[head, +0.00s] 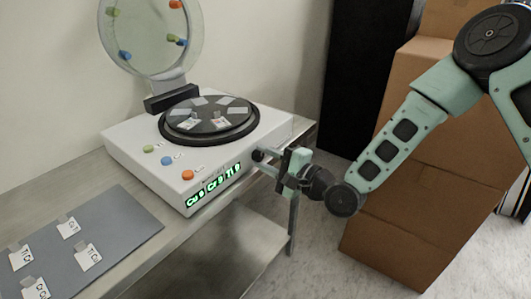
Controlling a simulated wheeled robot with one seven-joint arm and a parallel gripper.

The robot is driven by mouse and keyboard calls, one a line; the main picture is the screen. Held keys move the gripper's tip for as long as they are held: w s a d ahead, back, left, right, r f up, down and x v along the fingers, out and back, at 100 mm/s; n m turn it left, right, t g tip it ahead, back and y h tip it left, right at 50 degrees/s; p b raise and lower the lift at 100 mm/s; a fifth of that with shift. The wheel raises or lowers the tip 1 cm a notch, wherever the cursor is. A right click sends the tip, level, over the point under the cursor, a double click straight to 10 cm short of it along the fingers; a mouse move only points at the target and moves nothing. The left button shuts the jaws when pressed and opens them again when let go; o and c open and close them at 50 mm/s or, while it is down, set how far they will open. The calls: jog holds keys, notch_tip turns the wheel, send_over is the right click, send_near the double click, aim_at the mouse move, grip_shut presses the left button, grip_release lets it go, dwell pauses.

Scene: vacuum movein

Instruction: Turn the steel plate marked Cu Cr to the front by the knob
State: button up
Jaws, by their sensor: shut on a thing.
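A white machine (127,140) stands on the bench with a round black turntable (246,126) on top. Several small steel plates (197,100) with tags lie around the turntable. Two tags (221,122) at its front carry marks too small to read, so I cannot tell which plate is Cu Cr. My gripper (265,161) reaches in from the right at the machine's front right corner. It is shut on the dark knob (257,155), which its fingers partly hide.
A round transparent lid (150,45) stands open behind the turntable. Green, blue and orange buttons (167,160) and a green lit display (213,186) are on the machine. A grey mat (125,220) with several tagged plates lies front left. Cardboard boxes (390,220) stand right.

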jog(key=shift+m+p, duration=0.45)
jog(key=shift+m, duration=0.75)
jog(key=o, duration=1)
jog(key=shift+c, duration=0.2)
jog(key=shift+d, duration=0.1)
jog(key=p+v, duration=0.1)
jog(key=v, duration=1.6)
jog(key=shift+s, duration=0.15)
